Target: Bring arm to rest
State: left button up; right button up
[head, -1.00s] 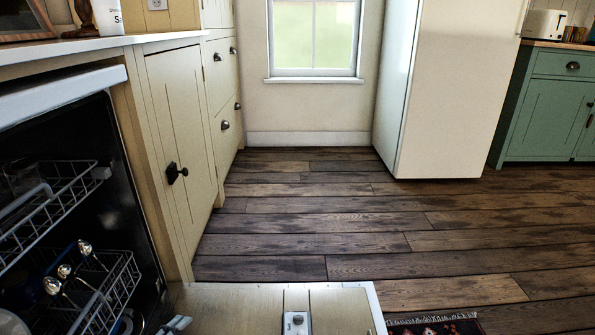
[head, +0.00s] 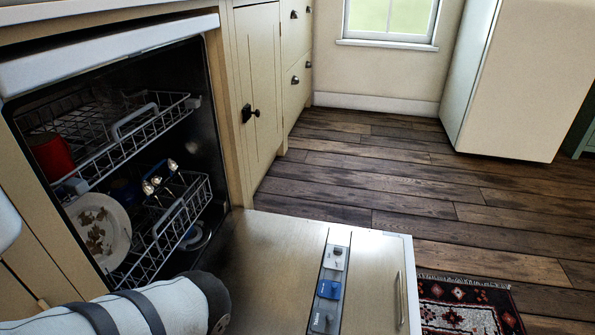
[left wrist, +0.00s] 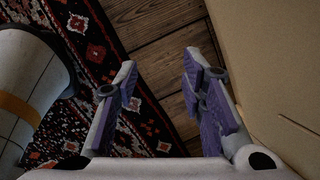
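My left arm (head: 140,308) comes in at the lower left of the head view, in front of the open dishwasher. Its gripper is out of the head view. In the left wrist view my left gripper (left wrist: 160,75) has its two purple-padded fingers apart, with nothing between them. It is above the wood floor and the patterned rug (left wrist: 100,75), beside a plain beige panel (left wrist: 275,60). My right gripper is in neither view.
The dishwasher door (head: 275,265) is down, with a dispenser on its inner face. The racks (head: 160,228) hold a plate (head: 98,228), a red item (head: 52,155) and cutlery. A fridge (head: 525,80) stands at the right. The wood floor (head: 370,190) beyond the door is clear.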

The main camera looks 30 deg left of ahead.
pick_arm(q)
jog(key=s+d+r+n+g+h, duration=0.2)
jog(key=s+d+r+g, duration=0.3)
jog(key=s+d+r, duration=0.5)
jog(key=w+r+t+p, duration=0.2)
jog(key=w+r+p, duration=0.2)
jog(key=r+p, duration=0.5)
jog(key=w+a+r+t+p, duration=0.1)
jog(key=w+r+p, duration=0.3)
jog(key=r+p, duration=0.5)
jog(key=w+a+r+t+p, duration=0.1)
jog(key=w+r+p, duration=0.3)
jog(key=r+p, duration=0.5)
jog(key=shift+w+n+t+p, duration=0.3)
jog(key=shift+w+t+p, duration=0.1)
jog(key=shift+t, duration=0.4)
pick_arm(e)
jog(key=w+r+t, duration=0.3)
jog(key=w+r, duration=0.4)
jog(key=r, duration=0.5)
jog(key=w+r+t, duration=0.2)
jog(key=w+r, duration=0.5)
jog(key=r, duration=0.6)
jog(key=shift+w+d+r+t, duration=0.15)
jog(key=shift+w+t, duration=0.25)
pick_arm(q)
jog(key=shift+a+r, duration=0.1)
